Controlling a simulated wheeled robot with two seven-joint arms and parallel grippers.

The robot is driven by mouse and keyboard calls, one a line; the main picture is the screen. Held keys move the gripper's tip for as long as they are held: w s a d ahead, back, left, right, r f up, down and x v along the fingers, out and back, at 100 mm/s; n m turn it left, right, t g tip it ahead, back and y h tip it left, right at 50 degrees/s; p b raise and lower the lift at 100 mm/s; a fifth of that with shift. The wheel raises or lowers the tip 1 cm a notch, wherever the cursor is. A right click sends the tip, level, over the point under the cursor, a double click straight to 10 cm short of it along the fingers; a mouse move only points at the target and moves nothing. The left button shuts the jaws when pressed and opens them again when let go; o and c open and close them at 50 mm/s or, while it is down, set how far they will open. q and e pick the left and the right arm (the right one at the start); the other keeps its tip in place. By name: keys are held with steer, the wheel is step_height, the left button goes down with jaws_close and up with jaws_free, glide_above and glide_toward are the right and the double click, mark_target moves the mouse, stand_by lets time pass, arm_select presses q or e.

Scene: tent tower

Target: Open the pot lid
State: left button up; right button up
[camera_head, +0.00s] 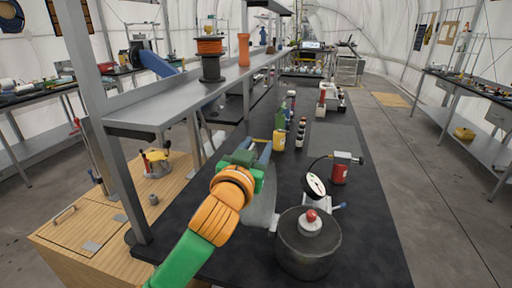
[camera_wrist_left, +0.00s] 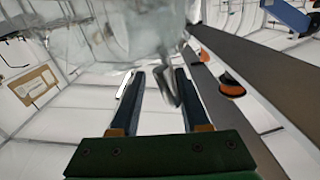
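A dark grey cylindrical pot (camera_head: 307,255) stands near the front of the black bench. The pot is not identifiable in the left wrist view. My right gripper is not in view.
A round white-faced gauge (camera_head: 315,185) is just behind the pot. A red can (camera_head: 339,173) and a yellow container (camera_head: 279,140) stand farther back, near several bottles. A metal shelf (camera_head: 195,98) with spools (camera_head: 210,60) runs along the left. The bench right of the pot is clear.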

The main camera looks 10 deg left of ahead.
arm_select(q)
steer(key=shift+s, duration=0.1)
steer(key=shift+s+f, duration=0.1)
steer(key=shift+s, duration=0.2)
steer(key=s+b, duration=0.1)
steer(key=s, duration=0.5)
steer(key=shift+s+a+b, duration=0.15)
steer(key=shift+b, duration=0.2)
